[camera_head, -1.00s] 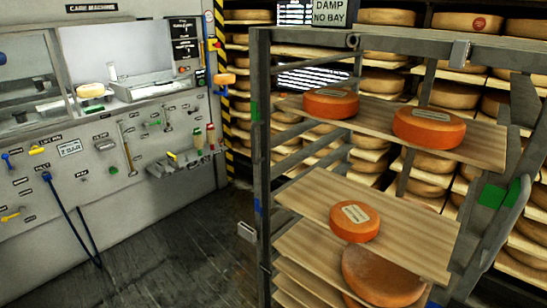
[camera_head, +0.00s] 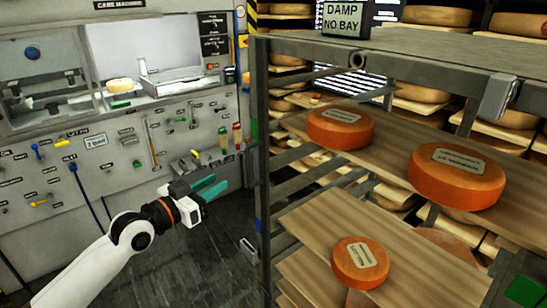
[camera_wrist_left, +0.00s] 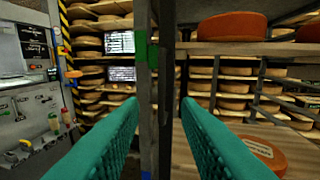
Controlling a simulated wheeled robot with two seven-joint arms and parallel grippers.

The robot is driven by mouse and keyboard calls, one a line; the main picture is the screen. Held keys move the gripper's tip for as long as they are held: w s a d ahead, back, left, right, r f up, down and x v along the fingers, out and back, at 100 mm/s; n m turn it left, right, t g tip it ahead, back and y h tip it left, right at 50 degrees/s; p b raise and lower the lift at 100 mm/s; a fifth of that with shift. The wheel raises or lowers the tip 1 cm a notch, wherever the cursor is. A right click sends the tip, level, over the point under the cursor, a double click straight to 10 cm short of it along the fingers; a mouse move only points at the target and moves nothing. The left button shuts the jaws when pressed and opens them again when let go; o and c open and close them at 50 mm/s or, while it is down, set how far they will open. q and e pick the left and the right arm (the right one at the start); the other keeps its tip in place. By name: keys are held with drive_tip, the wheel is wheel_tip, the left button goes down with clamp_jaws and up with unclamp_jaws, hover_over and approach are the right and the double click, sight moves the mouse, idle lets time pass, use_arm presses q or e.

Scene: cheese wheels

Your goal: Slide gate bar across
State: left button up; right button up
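My left gripper (camera_head: 216,186) comes in from the lower left of the head view, left of the rack's front post (camera_head: 263,150). Its teal fingers are apart and empty. In the left wrist view the open fingers (camera_wrist_left: 160,100) flank a dark upright post (camera_wrist_left: 149,70) ahead; I see no contact. I cannot tell for certain which part is the gate bar. Grey metal fittings show on the rack: a block (camera_head: 497,95) and a ring (camera_head: 359,62) at the top rail, and a small plate (camera_head: 249,249) low beside the front post. My right gripper is out of view.
Orange cheese wheels (camera_head: 340,128), (camera_head: 456,175), (camera_head: 361,262) lie on the rack's wooden boards (camera_head: 320,218). A wall panel with tools (camera_head: 100,160) stands left. Dark floor (camera_head: 205,265) is open between panel and rack.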

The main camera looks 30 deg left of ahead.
use_arm(q)
drive_tip(key=p, duration=0.3)
hover_over(249, 186)
drive_tip(key=shift+w+a+r, duration=0.2)
drive_tip(key=shift+w+r, duration=0.05)
drive_tip(key=shift+w, duration=0.05)
clamp_jaws()
